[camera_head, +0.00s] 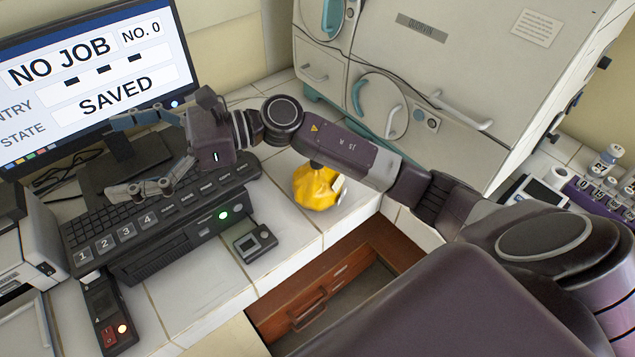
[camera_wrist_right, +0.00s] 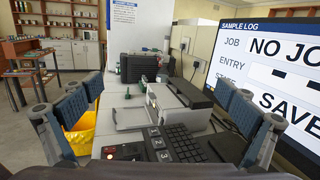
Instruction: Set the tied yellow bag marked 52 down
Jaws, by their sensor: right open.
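The yellow bag (camera_head: 316,190) sits on the white tiled counter (camera_head: 290,232) near its front edge, below my right forearm. A dark tie shows at its top, partly hidden by the arm, and a pale label shows on its right side; I cannot read a number on it. My right gripper (camera_head: 115,156) is open and empty over the keyboard, left of the bag and apart from it. Its spread fingers also show in the right wrist view (camera_wrist_right: 160,90), with nothing between them. My left gripper is not in view.
A monitor (camera_head: 95,75) reads "NO JOB" and "SAVED" behind the keyboard (camera_head: 165,205). A small grey device (camera_head: 255,243) lies on the counter. The incubator (camera_head: 455,75) stands behind the bag. A wooden drawer (camera_head: 322,308) is open below. A yellow object (camera_wrist_right: 82,133) shows low in the wrist view.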

